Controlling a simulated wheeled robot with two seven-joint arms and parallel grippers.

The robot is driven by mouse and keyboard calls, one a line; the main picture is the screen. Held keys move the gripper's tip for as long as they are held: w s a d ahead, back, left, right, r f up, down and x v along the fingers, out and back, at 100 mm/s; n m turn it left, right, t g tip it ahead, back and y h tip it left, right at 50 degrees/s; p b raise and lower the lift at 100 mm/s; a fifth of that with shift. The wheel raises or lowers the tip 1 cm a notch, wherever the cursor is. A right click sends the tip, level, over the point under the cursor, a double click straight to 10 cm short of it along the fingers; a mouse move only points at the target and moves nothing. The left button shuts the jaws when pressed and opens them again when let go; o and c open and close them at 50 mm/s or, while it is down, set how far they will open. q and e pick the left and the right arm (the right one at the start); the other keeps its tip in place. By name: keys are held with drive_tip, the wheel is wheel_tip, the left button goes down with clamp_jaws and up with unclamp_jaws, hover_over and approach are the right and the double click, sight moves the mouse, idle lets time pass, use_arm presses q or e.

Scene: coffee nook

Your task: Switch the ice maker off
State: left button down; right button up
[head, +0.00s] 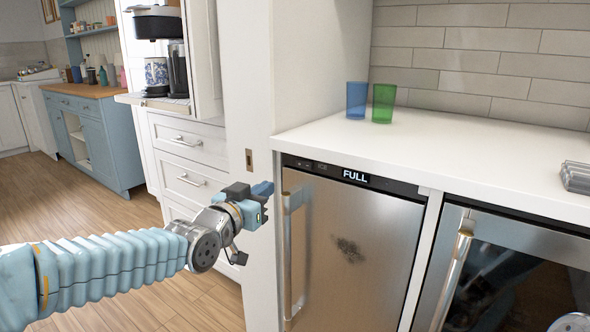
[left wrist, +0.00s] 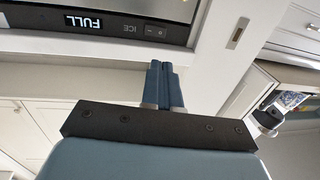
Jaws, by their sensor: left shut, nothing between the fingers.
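The ice maker (head: 352,235) is a steel-fronted unit under the white counter, with a vertical handle on its left side. Its dark control strip (head: 340,173) runs along the top edge and shows a lit "FULL". In the left wrist view the strip (left wrist: 120,27) appears upside down, with "FULL", "ICE" and a small rocker switch (left wrist: 155,32). My left gripper (head: 262,189) is shut and empty, just left of the ice maker's upper left corner. In the left wrist view its fingertips (left wrist: 162,68) are apart from the strip, below the switch in the picture. My right gripper is not visible.
A blue cup (head: 356,100) and a green cup (head: 383,103) stand on the white counter (head: 440,145). A glass-fronted appliance (head: 510,280) is to the right. White drawers (head: 185,160) and a coffee machine (head: 160,55) are to the left. Open wooden floor lies left.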

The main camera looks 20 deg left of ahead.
sight(300, 164)
use_arm(q)
drive_tip(key=shift+w, duration=0.1)
drive_tip(key=p+x, duration=0.3)
drive_tip(key=x, duration=1)
drive_tip(key=shift+w+d, duration=0.15)
drive_tip(key=shift+w, duration=0.2)
